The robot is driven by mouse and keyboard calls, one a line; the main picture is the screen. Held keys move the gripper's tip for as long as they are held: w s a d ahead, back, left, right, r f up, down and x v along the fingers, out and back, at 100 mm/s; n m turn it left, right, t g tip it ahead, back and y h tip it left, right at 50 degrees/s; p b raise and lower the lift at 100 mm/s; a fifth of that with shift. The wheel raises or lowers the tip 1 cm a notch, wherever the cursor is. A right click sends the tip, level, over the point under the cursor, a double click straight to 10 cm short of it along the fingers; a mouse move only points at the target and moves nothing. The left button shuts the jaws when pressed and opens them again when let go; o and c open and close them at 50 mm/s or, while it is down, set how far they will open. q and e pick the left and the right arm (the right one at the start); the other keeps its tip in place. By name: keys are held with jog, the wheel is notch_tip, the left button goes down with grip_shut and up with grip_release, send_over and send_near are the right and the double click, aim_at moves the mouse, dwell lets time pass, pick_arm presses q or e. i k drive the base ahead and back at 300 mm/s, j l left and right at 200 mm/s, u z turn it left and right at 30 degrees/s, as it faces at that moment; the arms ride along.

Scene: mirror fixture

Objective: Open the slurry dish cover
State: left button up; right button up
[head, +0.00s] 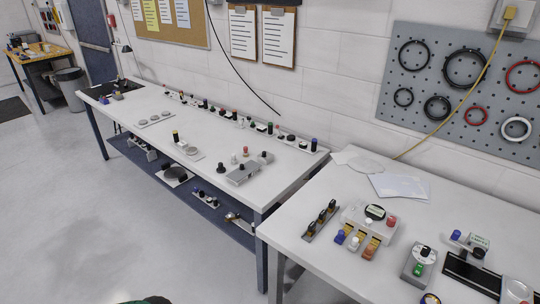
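No object is clearly recognisable as the slurry dish cover at this size. A dark round disc on a pale plate (175,174) sits on the lower shelf of the long bench, with black knobs beside it. A plate with small round grey discs (155,119) lies on the bench top. Another plate with a pale round part (188,150) and a dark, yellow-topped post lies nearer the front edge. A pale round piece (517,290) shows at the lower right of the near bench. Neither of my grippers is in view.
The long white bench (125,100) carries a rear row of knobs (240,120) and a grey block (248,170). The near bench (450,205) holds switch boxes (370,222) and papers (398,187). A pegboard with rings (460,90) hangs behind. The floor (90,220) at left is clear.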

aim_at(245, 170)
jog(key=i+j+z, duration=0.15)
jog(key=z, duration=0.25)
jog(key=i+j+z, duration=0.15)
jog(key=z, duration=0.25)
jog(key=j+z, duration=0.45)
jog(key=i+j+z, duration=0.1)
jog(key=z, duration=0.3)
jog(key=j+z, duration=0.4)
